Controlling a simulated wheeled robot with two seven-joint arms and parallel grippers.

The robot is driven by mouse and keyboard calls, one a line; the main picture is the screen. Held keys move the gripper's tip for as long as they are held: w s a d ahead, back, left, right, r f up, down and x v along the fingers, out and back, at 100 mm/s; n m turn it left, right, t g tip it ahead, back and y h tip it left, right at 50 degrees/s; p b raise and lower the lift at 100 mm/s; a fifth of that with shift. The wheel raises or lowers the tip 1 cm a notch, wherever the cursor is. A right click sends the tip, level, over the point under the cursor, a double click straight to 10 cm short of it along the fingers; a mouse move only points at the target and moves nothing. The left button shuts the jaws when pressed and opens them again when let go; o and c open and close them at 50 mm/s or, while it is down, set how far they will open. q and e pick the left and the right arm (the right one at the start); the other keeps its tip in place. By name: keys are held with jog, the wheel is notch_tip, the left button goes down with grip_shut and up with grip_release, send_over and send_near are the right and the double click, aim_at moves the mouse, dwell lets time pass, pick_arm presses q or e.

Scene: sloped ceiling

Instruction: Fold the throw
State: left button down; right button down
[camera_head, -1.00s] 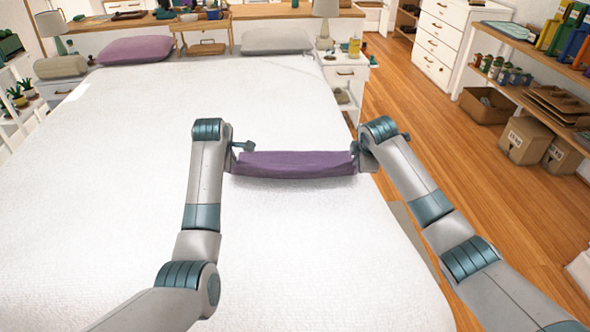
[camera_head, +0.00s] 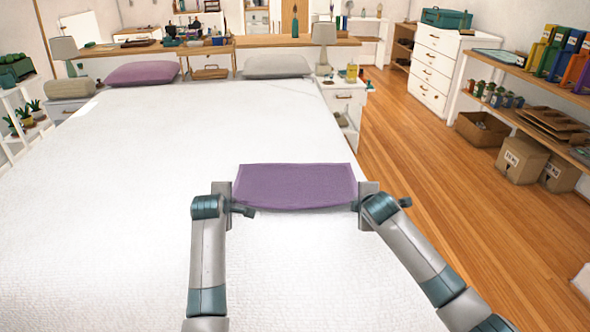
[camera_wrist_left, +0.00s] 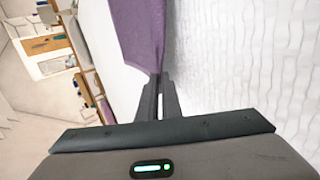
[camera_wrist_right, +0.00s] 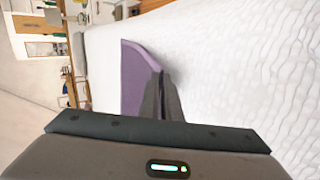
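The purple throw (camera_head: 295,185) is a small, smooth rectangle stretched between my two grippers at the right part of the white bed. Its lower edge sags slightly; I cannot tell whether that edge touches the bed. My left gripper (camera_head: 245,210) is at its left lower corner, and in the left wrist view its fingers (camera_wrist_left: 158,85) are shut on the edge of the throw (camera_wrist_left: 140,30). My right gripper (camera_head: 356,206) is at the right lower corner. In the right wrist view its fingers (camera_wrist_right: 161,85) are shut on the throw (camera_wrist_right: 136,75).
The white bed (camera_head: 130,220) is broad and clear to the left and beyond the throw. A purple pillow (camera_head: 143,74) and a grey pillow (camera_head: 277,66) lie at its head. A white nightstand (camera_head: 345,98) stands beside it. Wooden floor (camera_head: 430,170) runs along the right.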

pick_arm(q)
jog(key=c, duration=1.7)
grip_release()
pick_arm(e)
jog(key=c, duration=1.7)
grip_release()
pick_arm(q)
jog(key=shift+r, duration=0.1)
